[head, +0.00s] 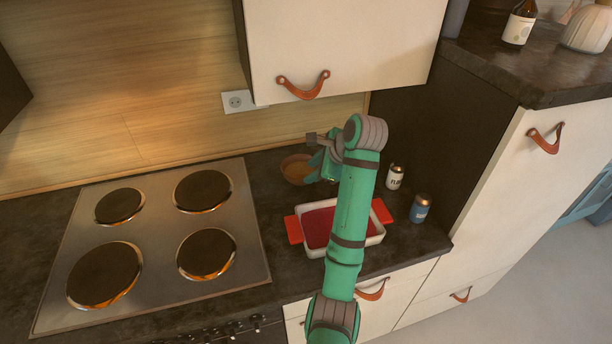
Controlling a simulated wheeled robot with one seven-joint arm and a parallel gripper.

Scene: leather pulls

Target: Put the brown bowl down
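The brown bowl (294,170) is upright at the back of the dark counter area, right of the hob and below the wall socket. My gripper (314,165) is at the bowl's right side, and its teal finger overlaps the rim in the head view. The view is too small to tell whether the fingers are closed on the rim or only beside it. I cannot tell whether the bowl's base touches the counter. My arm hides part of the space right of the bowl.
A white baking dish with red handles (293,229) stands in front of the bowl, partly behind my arm. A white canister (395,177) and a blue canister (420,208) stand to the right. The hob (155,232) is left. A wall cabinet (340,40) hangs above.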

